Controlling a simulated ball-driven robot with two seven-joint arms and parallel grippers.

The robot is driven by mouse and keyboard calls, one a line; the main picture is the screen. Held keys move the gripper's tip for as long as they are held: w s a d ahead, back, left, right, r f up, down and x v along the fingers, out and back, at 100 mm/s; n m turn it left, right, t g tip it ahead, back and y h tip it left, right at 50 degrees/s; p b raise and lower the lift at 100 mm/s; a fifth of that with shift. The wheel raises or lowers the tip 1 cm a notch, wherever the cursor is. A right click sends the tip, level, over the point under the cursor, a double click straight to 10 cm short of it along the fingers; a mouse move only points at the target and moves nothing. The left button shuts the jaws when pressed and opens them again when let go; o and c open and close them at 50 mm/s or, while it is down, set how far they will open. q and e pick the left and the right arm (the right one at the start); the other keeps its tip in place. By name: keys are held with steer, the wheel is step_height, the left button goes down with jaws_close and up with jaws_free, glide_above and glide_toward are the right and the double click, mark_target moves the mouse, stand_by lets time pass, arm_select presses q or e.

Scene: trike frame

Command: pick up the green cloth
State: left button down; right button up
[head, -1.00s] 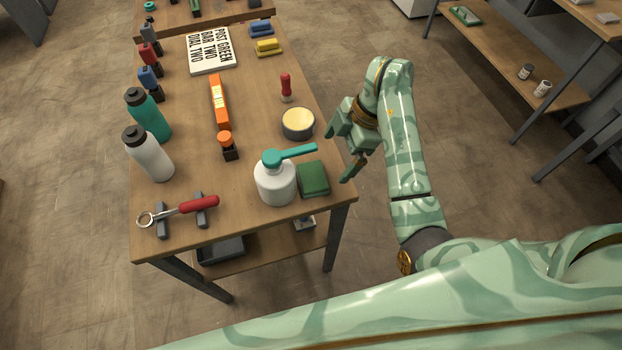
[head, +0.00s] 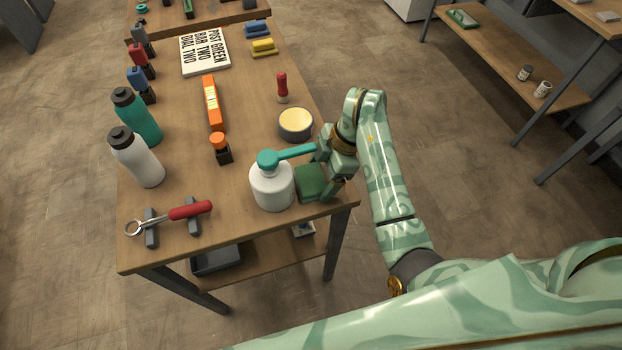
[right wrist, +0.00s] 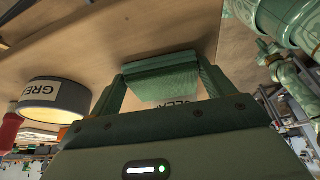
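The green cloth (head: 309,183) is a folded dark-green pad on the table's near right corner, just right of the white pump bottle (head: 271,186). My right gripper (head: 326,176) is at the cloth's right side, low over the table edge. In the right wrist view the cloth (right wrist: 163,82) lies between the two spread fingers of the gripper (right wrist: 160,72). The fingers look open around it, and I cannot tell whether they touch it. My left gripper is not in view.
The teal pump spout (head: 290,154) reaches out close to the gripper. A round tin (head: 296,124) and a red-handled tool (head: 282,88) stand farther back. Bottles line the left side, and a red-handled wrench (head: 178,214) rests at the front left.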

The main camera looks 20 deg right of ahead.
steer(key=shift+c, duration=0.5)
steer(key=shift+r, duration=0.25)
steer(key=shift+d+r+p, duration=0.1)
steer(key=shift+d+p, duration=0.1)
steer(key=shift+p, duration=0.1)
steer(key=d+p, duration=0.1)
steer(key=d, duration=1.6)
steer(key=shift+s+d+p, duration=0.3)
steer(key=shift+s+d, duration=0.05)
steer(key=shift+s, duration=0.05)
